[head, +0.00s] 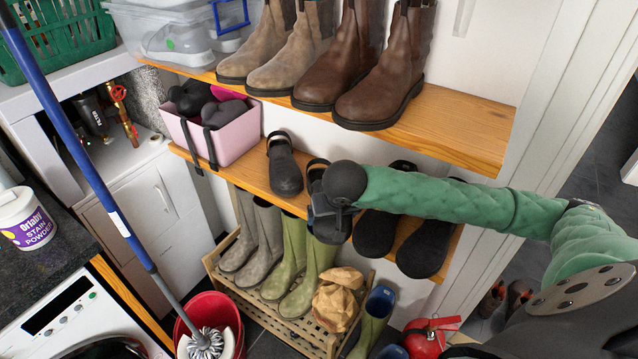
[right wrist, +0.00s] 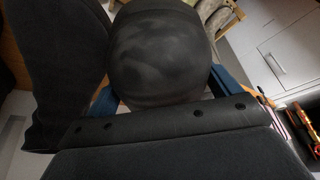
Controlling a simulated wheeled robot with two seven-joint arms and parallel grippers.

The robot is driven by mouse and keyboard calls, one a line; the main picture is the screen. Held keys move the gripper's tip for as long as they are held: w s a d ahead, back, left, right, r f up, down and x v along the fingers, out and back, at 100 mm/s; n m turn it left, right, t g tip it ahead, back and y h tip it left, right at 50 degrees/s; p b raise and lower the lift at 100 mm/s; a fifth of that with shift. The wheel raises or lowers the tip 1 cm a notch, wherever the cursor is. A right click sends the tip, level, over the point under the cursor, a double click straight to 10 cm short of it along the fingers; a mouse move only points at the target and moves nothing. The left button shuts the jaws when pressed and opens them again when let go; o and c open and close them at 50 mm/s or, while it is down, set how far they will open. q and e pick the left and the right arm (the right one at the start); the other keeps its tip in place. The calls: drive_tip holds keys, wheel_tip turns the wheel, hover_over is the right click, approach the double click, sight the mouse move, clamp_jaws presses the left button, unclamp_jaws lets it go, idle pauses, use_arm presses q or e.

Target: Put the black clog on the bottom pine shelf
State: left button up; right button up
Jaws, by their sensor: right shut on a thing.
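My right gripper (head: 323,206), at the end of the green-sleeved arm, is shut on a black clog (head: 331,229) at the lower pine shelf (head: 255,182). In the right wrist view the clog's rounded toe (right wrist: 160,50) sits between the blue fingers. My wrist hides part of the clog, and I cannot tell whether it touches the shelf. Another black clog (head: 285,170) stands on that shelf just left of it. My left gripper is out of view.
Dark shoes (head: 377,230) stand on the lower shelf to the right. A pink bin (head: 232,136) is at its left end. Below are a slatted rack (head: 252,308) with wellies and a paper bag (head: 338,298).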

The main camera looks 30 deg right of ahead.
sight(322, 183)
drive_tip(key=w+d+p, duration=0.1)
drive_tip(key=w, duration=0.3)
drive_tip(key=w+d+p, duration=0.1)
drive_tip(key=w, duration=0.2)
drive_tip(key=w+d+p, duration=0.1)
drive_tip(key=w+p, duration=0.1)
drive_tip(key=w, duration=0.2)
drive_tip(key=shift+w, duration=0.3)
drive_tip(key=shift+w+d, duration=0.2)
drive_tip(key=shift+w, duration=0.4)
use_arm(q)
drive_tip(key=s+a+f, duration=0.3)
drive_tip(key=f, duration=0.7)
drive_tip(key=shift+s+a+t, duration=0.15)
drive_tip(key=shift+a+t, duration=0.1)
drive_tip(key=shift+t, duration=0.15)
use_arm(e)
drive_tip(key=shift+w+f, duration=0.1)
drive_tip(key=shift+f, duration=1.65)
drive_tip(key=shift+f, duration=0.1)
drive_tip(key=o, duration=0.8)
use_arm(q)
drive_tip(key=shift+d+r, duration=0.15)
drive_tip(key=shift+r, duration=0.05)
